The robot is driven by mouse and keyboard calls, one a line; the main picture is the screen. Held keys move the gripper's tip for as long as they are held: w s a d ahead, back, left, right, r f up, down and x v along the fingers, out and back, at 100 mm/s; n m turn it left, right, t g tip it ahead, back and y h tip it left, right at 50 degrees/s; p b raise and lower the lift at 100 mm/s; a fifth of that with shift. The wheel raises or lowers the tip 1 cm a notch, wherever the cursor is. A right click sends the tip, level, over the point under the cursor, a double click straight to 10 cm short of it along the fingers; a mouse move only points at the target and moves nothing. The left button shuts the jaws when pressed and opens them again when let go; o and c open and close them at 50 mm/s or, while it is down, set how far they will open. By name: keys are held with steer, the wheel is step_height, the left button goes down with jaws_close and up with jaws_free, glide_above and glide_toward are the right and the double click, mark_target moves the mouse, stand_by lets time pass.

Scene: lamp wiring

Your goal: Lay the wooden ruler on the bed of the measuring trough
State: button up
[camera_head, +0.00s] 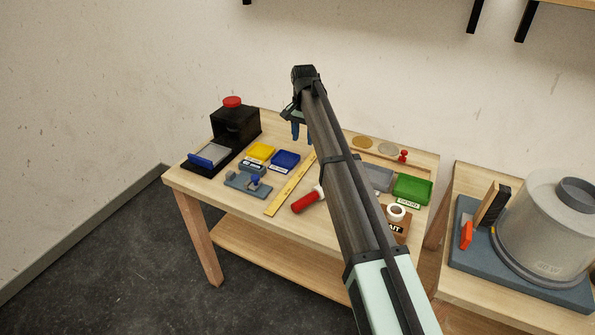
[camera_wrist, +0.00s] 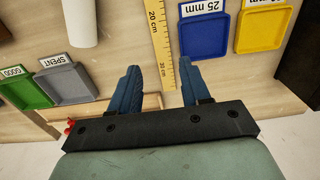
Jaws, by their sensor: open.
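The wooden ruler (camera_head: 290,188) lies flat on the workbench, slanting from the front edge towards the back. In the wrist view the ruler (camera_wrist: 157,35) runs upright in the picture, with its near end between the blue fingers. My gripper (camera_head: 301,132) is open and empty over the back of the bench; in the wrist view the gripper (camera_wrist: 159,66) straddles the line of the ruler from above. I cannot tell how high it is. A long wooden piece with a red knob (camera_head: 403,156) at the back right may be the measuring trough; my arm hides part of it.
Left of the ruler are a blue tray (camera_head: 285,160), a yellow tray (camera_head: 261,152), a grey-blue fixture (camera_head: 248,186) and a black machine (camera_head: 236,125). Right of it are a red-handled cylinder (camera_head: 307,201), a grey tray (camera_head: 378,178) and a green tray (camera_head: 412,188).

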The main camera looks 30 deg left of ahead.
steer(key=r, duration=0.1)
glide_above(296, 178)
step_height(296, 178, down, 13)
steer(key=shift+w+f, duration=0.1)
steer(key=shift+f, duration=0.1)
stand_by(0.8)
jaws_close()
step_height(296, 178, up, 10)
stand_by(0.9)
